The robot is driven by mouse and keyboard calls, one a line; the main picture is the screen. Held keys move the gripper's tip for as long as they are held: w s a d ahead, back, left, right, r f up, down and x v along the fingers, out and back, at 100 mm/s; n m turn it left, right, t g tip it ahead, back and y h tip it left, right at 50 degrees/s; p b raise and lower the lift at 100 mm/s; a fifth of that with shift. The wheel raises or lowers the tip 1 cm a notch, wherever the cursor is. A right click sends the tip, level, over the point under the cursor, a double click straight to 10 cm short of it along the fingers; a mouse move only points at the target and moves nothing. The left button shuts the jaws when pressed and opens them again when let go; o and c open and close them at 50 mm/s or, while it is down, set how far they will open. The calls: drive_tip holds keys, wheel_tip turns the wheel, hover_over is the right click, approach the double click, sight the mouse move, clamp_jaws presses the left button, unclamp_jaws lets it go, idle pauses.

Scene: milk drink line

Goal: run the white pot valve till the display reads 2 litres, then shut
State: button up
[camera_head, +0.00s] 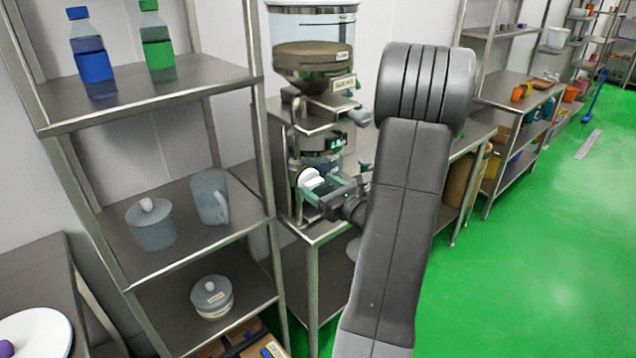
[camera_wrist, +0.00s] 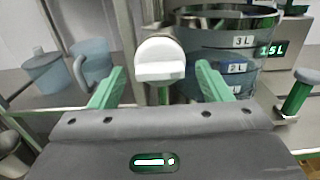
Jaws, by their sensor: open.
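The white valve handle (camera_wrist: 160,60) is in the wrist view, straight ahead between the two green fingers of my gripper (camera_wrist: 161,70). The fingers are open, with a gap on both sides of the handle. In the head view the white handle (camera_head: 311,179) is at the tips of my gripper (camera_head: 328,186). A clear pot (camera_wrist: 222,40) behind it carries 3 L and 2 L marks; a lower mark is partly hidden. A small display (camera_wrist: 271,49) right of the pot reads 1.5 L in green. I cannot tell how far the valve is turned.
A dispenser with a clear hopper (camera_head: 313,35) stands above the pot on a steel table. A steel shelf (camera_head: 160,92) with bottles and jugs stands left.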

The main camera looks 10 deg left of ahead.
drive_tip(key=shift+w+a, duration=0.4)
drive_tip(key=shift+a, duration=0.1)
drive_tip(key=c, duration=0.9)
